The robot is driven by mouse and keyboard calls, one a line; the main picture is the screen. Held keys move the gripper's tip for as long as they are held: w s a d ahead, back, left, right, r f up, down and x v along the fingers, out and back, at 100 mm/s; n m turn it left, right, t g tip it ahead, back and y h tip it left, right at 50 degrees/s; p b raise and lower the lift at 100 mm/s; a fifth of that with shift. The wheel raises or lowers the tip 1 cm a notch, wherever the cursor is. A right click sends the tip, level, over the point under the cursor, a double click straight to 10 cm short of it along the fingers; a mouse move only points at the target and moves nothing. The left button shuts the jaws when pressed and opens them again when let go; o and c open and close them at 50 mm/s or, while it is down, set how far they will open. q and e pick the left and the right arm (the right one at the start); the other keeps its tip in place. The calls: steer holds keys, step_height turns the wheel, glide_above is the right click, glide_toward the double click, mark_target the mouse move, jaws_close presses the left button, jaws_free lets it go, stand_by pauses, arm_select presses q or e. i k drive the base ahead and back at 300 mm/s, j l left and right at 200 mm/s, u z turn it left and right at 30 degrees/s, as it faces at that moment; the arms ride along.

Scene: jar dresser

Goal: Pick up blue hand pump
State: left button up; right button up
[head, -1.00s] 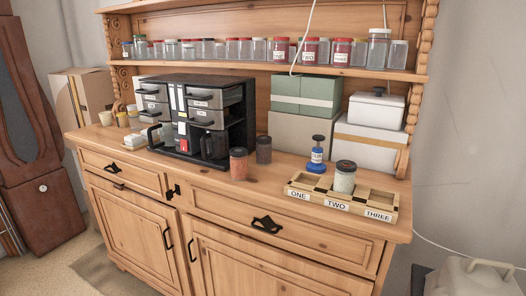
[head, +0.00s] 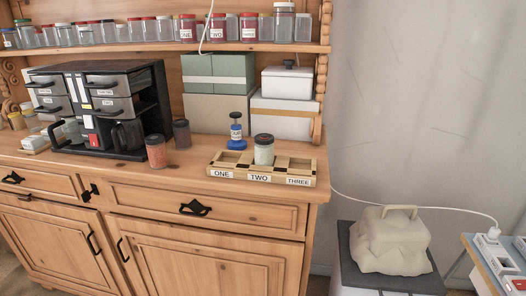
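The blue hand pump (head: 236,133) stands upright on the dresser top (head: 190,172), with a dark knob on top and a white label on its blue body. It is just behind the wooden tray (head: 309,182), near the slot labelled ONE. A jar with a dark lid (head: 264,150) stands in the tray's slot labelled TWO. The slots ONE and THREE look empty. Neither of my grippers shows in the head view.
A jar of reddish contents (head: 156,152) and a dark jar (head: 182,134) stand left of the pump. A black drawer unit (head: 140,85) is further left. Green boxes (head: 232,76) and a white lidded box (head: 287,83) are behind. A beige case (head: 392,240) sits right of the dresser.

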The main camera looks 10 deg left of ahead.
mark_target(237, 143)
steer(key=j+z, duration=0.35)
steer(key=k+j+z, duration=0.1)
steer(key=z, duration=0.25)
steer(key=k+j+z, duration=0.15)
steer(key=z, duration=0.2)
